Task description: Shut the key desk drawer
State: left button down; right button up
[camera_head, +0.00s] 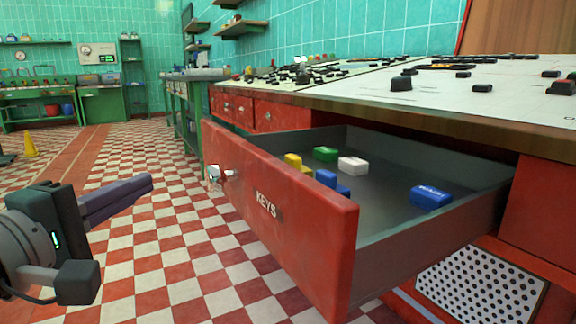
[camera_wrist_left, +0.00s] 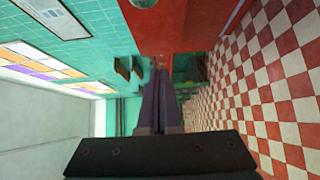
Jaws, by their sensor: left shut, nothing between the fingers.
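The key desk drawer (camera_head: 288,215), with a red front marked KEYS, stands pulled far out of the desk in the head view. Its metal knob (camera_head: 222,174) is near the left end of the front. My left gripper (camera_head: 148,183) is shut and empty, left of the drawer front and apart from it in the head view. In the left wrist view, the shut fingers (camera_wrist_left: 162,75) point toward a red surface (camera_wrist_left: 165,28), likely the drawer front. My right gripper is not in view.
Yellow, green (camera_head: 326,154), white (camera_head: 353,164) and blue (camera_head: 431,197) blocks lie inside the drawer. The desk top (camera_head: 420,98) holds many small black pieces. A perforated panel (camera_head: 480,287) is below the drawer. Checkered floor (camera_head: 150,255) is clear in front of the drawer.

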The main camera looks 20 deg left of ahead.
pick_arm(q)
jog(key=b, duration=0.1)
send_near(213, 158)
jog(key=w+a, duration=0.3)
jog(key=shift+w+d+r, duration=0.1)
jog(key=shift+w+d, duration=0.9)
jog(key=shift+w, duration=0.15)
jog(key=shift+w+d, duration=0.25)
jog(key=shift+b, duration=0.3)
